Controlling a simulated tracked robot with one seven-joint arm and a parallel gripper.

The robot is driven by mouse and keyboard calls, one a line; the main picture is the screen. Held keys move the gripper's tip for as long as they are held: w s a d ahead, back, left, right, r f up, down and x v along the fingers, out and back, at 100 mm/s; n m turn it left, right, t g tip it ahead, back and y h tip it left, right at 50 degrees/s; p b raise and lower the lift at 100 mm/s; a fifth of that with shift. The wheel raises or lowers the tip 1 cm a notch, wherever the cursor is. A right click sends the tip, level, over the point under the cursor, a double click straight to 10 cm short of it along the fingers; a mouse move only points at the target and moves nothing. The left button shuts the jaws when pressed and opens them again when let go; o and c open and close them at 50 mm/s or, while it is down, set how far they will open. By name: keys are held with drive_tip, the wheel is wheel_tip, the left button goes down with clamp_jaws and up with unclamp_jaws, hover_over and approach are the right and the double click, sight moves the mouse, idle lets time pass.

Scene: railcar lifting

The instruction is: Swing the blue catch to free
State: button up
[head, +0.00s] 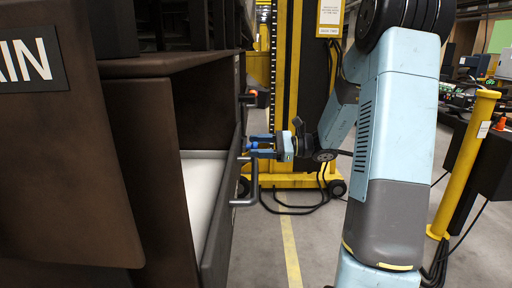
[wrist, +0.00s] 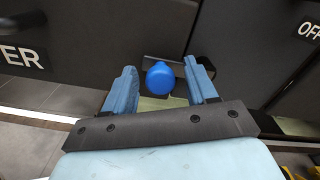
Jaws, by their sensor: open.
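The blue catch shows in the wrist view as a round blue knob (wrist: 160,77) in front of a dark panel. My gripper (wrist: 160,68) is open, with one pale blue finger on each side of the knob. In the head view my gripper (head: 258,146) reaches left to the side of the dark brown railcar (head: 75,150). There the knob is small and hard to tell from the fingers. The catch's pivot is not clear.
A dark grey bar handle (head: 246,202) sticks out from the railcar just below my gripper. A yellow lift column (head: 284,70) stands behind. A yellow post (head: 468,160) and a cluttered bench (head: 472,98) are at the right. Floor with a yellow line (head: 290,250) lies open beside the railcar.

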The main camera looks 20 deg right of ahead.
drive_tip(key=shift+w+a, duration=0.1)
drive_tip(key=shift+a, duration=0.25)
clamp_jaws()
idle(0.4)
